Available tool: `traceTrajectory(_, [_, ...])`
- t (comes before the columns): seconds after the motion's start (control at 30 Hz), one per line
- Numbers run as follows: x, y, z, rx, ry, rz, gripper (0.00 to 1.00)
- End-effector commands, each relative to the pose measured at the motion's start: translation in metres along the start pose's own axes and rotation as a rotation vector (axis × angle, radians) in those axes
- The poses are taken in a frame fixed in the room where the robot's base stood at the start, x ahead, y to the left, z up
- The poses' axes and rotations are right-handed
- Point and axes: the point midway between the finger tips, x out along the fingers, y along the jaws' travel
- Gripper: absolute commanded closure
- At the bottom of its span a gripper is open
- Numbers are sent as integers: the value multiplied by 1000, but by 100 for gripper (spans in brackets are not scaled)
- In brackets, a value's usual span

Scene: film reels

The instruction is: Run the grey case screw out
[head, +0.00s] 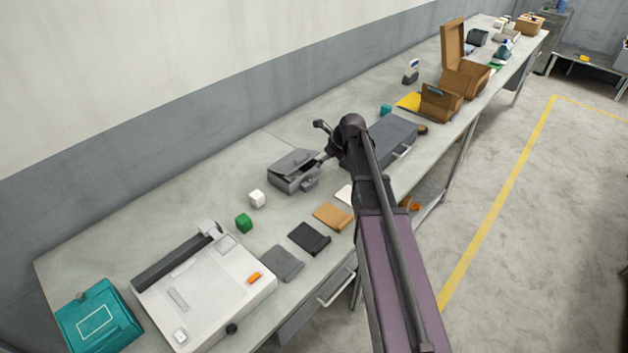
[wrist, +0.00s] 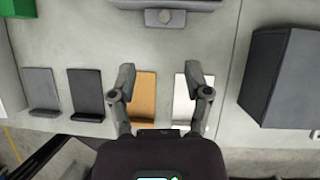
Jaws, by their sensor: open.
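A small grey case (head: 288,178) sits on the bench in the head view, left of my arm, with a protruding part (head: 310,184) on its front. My gripper (wrist: 161,80) is open and empty. Its fingers stand apart over the tan and white plates, below the case in the picture and not touching it. In the head view my arm hides most of the gripper.
Grey (head: 283,263), black (head: 309,238) and tan (head: 332,217) plates lie along the bench's front. A larger grey case (head: 398,132) stands right. A white machine (head: 210,290) is further left.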

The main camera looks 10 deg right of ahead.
Motion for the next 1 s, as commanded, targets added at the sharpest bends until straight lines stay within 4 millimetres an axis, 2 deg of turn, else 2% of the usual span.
traceTrajectory(0.03, [10,-1,-12,-2,-29,10,37])
traceTrajectory(0.1, [14,-1,-19,-9,-75,28,37])
traceTrajectory(0.4, [27,-5,-51,-44,-298,77,37])
traceTrajectory(0.8, [28,-15,-88,-86,-593,67,37])
traceTrajectory(1.0, [22,-19,-96,-98,-669,51,37])
